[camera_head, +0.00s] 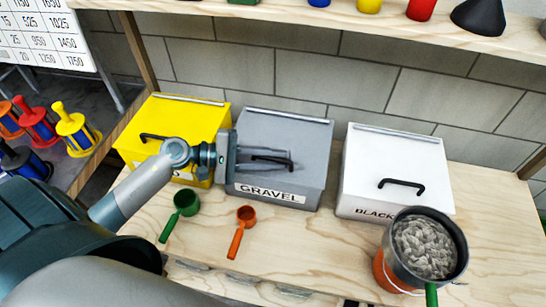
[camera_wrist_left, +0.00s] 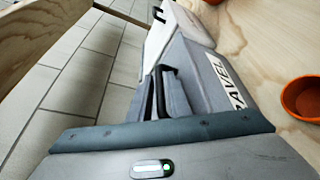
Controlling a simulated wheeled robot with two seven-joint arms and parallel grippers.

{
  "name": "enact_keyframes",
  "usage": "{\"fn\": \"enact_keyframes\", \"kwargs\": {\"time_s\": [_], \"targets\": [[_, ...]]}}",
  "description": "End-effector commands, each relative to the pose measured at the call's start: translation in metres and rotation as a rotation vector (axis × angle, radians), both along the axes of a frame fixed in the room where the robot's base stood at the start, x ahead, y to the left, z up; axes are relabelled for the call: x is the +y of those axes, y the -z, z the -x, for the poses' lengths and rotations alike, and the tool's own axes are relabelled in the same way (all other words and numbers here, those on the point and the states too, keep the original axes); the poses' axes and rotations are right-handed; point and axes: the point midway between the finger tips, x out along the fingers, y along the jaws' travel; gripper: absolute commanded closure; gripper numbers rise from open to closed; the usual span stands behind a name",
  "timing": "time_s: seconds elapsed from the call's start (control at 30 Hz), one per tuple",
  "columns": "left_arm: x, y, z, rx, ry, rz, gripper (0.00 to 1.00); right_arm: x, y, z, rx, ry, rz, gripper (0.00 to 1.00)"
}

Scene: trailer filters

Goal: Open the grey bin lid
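The grey bin (camera_head: 303,135), labelled GRAVEL, stands in the middle of the bench with its lid down. Its black handle (camera_head: 273,160) lies across the sloped lid. My left gripper (camera_head: 290,160) reaches in from the left, low over the lid, its fingers apart on either side of the handle and pointing along it. In the left wrist view the dark handle (camera_wrist_left: 160,92) shows between the fingers; whether they touch it is unclear. The grey bin (camera_wrist_left: 205,80) lies beyond them. My right gripper is not in view.
A yellow bin (camera_head: 185,115) stands left and a white bin (camera_head: 395,165) right. Green (camera_head: 186,203) and orange (camera_head: 246,215) scoops lie in front. A shelf (camera_head: 330,17) runs above, before a block wall.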

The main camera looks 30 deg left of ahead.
Motion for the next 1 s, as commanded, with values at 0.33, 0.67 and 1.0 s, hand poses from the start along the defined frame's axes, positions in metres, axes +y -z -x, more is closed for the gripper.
{"fn": "enact_keyframes", "kwargs": {"time_s": [0.33,0.67,1.0], "targets": [[0.0,0.0,0.0,0.001,0.0,0.0,1.0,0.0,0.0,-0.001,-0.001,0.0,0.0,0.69],[0.001,-0.01,-0.001,0.075,0.003,0.017,1.0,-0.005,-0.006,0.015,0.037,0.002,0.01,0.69],[0.003,-0.038,-0.009,0.3,0.001,0.074,1.0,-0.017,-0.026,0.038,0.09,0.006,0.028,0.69]]}}
